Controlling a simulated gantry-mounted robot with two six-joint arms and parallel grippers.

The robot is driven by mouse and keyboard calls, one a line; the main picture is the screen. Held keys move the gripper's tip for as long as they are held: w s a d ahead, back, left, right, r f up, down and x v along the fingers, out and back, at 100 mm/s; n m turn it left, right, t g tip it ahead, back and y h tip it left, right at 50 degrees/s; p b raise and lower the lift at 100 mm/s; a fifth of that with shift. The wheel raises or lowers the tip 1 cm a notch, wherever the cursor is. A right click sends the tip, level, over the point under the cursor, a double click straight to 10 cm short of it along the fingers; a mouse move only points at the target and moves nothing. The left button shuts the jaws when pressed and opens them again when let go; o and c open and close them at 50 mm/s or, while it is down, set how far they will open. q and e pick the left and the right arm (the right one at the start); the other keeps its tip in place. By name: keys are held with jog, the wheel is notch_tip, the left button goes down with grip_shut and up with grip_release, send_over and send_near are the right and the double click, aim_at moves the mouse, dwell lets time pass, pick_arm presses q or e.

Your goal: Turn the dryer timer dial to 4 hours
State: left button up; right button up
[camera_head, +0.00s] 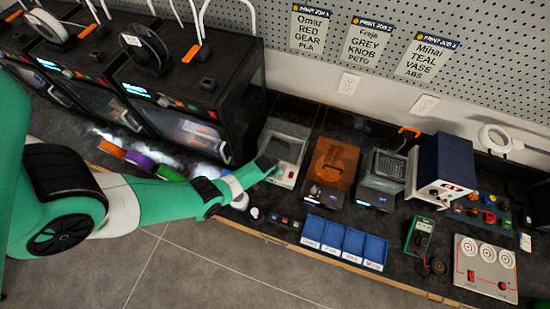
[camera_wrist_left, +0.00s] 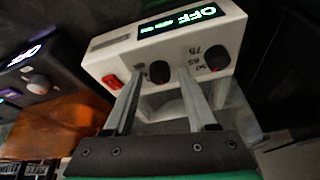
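The dryer is a pale box with a dark window, standing beside the black printers in the head view (camera_head: 292,147). In the left wrist view its pale front panel (camera_wrist_left: 190,42) appears upside down, with a lit green display (camera_wrist_left: 180,20) showing OFF, a red switch (camera_wrist_left: 112,80) and two black dials. One dial (camera_wrist_left: 159,71) lies between the fingertips of my left gripper (camera_wrist_left: 161,73). The fingers are apart on either side of it; I cannot tell whether they touch it. The other dial (camera_wrist_left: 217,58), near the numbers 65 and 75, is outside the fingers. My right gripper is out of view.
An orange-lidded unit (camera_head: 333,168) stands right of the dryer, and a black printer (camera_head: 190,90) stands left. Blue bins (camera_head: 345,240) sit along the bench's front edge. A multimeter (camera_head: 420,236) and a white panel (camera_head: 485,267) lie farther right.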

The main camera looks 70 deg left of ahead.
pick_arm(q)
grip_shut()
jog(key=shift+m, duration=0.3)
jog(key=shift+s+a+m+t+h, duration=0.1)
jog(key=shift+m+t+h, duration=0.2)
jog(key=shift+m, duration=0.5)
jog(key=shift+m+h, duration=0.3)
jog(key=shift+m, duration=0.4)
jog(key=shift+a+m+t+h+b, duration=0.15)
jog(key=shift+m+h+b, duration=0.25)
jog(key=shift+m, duration=0.6)
jog(key=shift+m+t+h+b, duration=0.25)
jog(key=shift+m+h+b, duration=0.15)
jog(key=shift+m, duration=0.6)
